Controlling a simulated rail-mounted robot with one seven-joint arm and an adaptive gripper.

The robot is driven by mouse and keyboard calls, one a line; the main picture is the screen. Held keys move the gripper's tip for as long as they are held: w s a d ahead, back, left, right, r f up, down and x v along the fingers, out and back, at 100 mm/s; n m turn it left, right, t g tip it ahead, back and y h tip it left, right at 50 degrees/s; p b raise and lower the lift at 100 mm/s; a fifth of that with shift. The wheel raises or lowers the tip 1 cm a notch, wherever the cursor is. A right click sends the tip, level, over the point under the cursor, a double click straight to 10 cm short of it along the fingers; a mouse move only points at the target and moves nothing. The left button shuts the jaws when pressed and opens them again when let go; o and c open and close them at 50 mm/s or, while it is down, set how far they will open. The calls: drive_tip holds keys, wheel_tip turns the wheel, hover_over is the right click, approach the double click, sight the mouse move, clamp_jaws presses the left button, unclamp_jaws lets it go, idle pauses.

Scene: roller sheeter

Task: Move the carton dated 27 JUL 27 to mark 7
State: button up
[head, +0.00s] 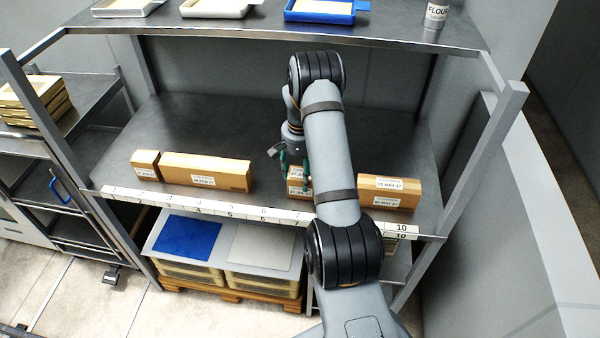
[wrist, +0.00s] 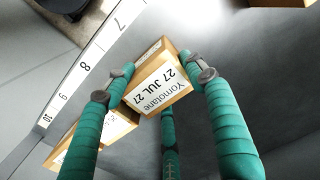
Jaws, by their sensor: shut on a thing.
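The carton dated 27 JUL 27 (wrist: 160,87) is a small brown box with white labels, reading "Yomotane 27 JUL 27" in the wrist view. My gripper (wrist: 163,76) has teal fingers shut on its two sides, with a third finger below it in the picture. In the head view the carton (head: 296,189) is partly hidden by my arm, close behind the shelf's front edge near mark 7 (head: 297,222). In the wrist view mark 7 (wrist: 116,24) and mark 8 (wrist: 85,66) are on the strip beside it. I cannot tell whether it touches the shelf.
Two cartons stand at the left, one small (head: 146,166) and one long (head: 206,172). Another carton (head: 390,191) dated 05 MAY 27 stands at the right near mark 10 (head: 401,228). The shelf (head: 210,118) behind is clear. Trays (head: 320,11) rest on the upper shelf.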

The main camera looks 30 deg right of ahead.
drive_tip(key=o, duration=1.3)
drive_tip(key=shift+c, duration=0.2)
drive_tip(key=shift+r, duration=0.6)
wheel_tip(320, 180, up, 11)
drive_tip(key=b, duration=0.1)
drive_tip(key=shift+b, duration=0.35)
